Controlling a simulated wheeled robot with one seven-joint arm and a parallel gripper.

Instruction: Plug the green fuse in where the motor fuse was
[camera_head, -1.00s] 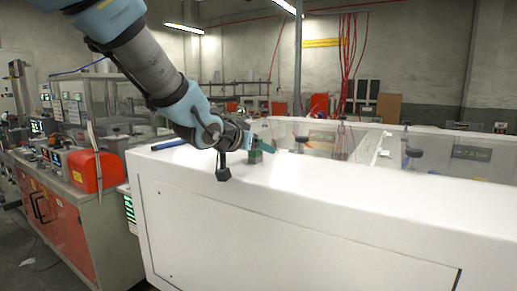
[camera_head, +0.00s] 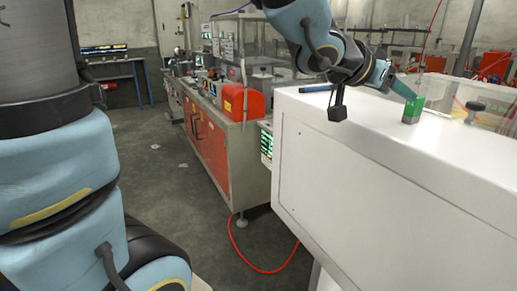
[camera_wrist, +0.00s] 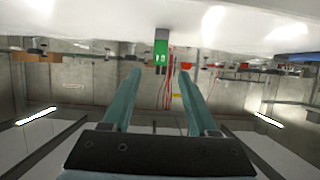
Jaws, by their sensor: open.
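A small block, green above and grey below (camera_head: 412,108), stands upright on the white cabinet top (camera_head: 350,122). I take its green part to be the green fuse; it also shows in the wrist view (camera_wrist: 161,48), which looks upside down. My gripper (camera_head: 407,92) is just above and beside the block in the head view. In the wrist view its two teal fingers (camera_wrist: 160,74) are apart, with nothing between them. The block is in line with the gap, just past the fingertips. I cannot make out a motor fuse or its socket.
A blue pen-like stick (camera_head: 320,88) lies near the cabinet top's left end. A clear-walled enclosure with a dark knob (camera_head: 475,106) stands behind the cabinet. A workbench with a red-orange box (camera_head: 244,103) is to the left. A red hose (camera_head: 262,270) lies on the floor.

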